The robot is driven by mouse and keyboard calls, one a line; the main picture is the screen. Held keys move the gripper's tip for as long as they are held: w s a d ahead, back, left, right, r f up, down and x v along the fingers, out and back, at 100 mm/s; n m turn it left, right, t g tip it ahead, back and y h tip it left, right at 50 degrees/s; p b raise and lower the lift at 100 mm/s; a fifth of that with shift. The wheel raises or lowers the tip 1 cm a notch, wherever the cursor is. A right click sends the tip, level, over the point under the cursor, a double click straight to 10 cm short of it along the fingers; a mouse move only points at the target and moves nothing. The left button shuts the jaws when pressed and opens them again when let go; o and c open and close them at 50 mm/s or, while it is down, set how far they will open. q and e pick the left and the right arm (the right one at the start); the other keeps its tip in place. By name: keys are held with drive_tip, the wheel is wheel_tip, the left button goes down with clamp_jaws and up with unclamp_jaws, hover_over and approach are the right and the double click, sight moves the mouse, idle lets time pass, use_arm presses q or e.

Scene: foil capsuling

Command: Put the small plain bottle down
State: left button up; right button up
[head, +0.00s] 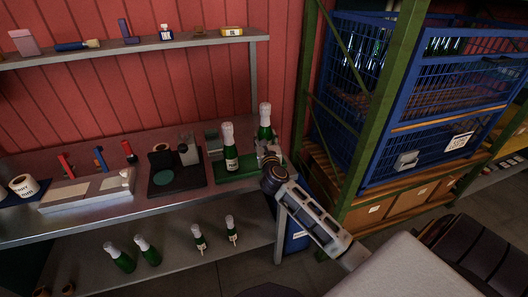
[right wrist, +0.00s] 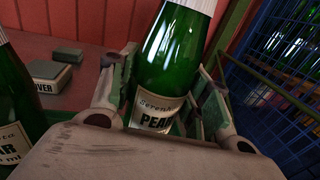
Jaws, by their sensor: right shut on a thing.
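My right gripper (head: 269,153) is at the right end of the metal bench, shut on a green bottle (head: 265,121) with a white foil top. In the right wrist view its fingers stand on both sides of this bottle (right wrist: 168,62), whose cream label reads "PEAR". The bottle looks upright in the head view; I cannot tell whether its base touches the green mat (head: 236,170), because the gripper hides it. A second green bottle (head: 229,147) with a white top and label stands just left on the mat. My left gripper is not in view.
Left of the mat is a black stand (head: 178,178) with a green disc. Several bottles stand on the lower shelf (head: 180,262). A green post (head: 375,130) and blue crates (head: 440,95) rise to the right. A small box marked "OVER" (right wrist: 50,73) lies behind the bottles.

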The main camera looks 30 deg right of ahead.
drive_tip(key=shift+f, duration=0.55)
drive_tip(key=shift+f+b, duration=0.45)
drive_tip(key=shift+f, duration=1.55)
drive_tip(key=o, duration=1.3)
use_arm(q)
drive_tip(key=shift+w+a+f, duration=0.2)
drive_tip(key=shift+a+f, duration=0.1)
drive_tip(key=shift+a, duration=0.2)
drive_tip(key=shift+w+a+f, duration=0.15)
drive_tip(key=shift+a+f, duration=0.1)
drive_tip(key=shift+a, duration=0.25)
use_arm(e)
drive_tip(key=shift+o, duration=0.2)
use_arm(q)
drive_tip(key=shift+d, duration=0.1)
use_arm(e)
drive_tip(key=shift+s, duration=0.1)
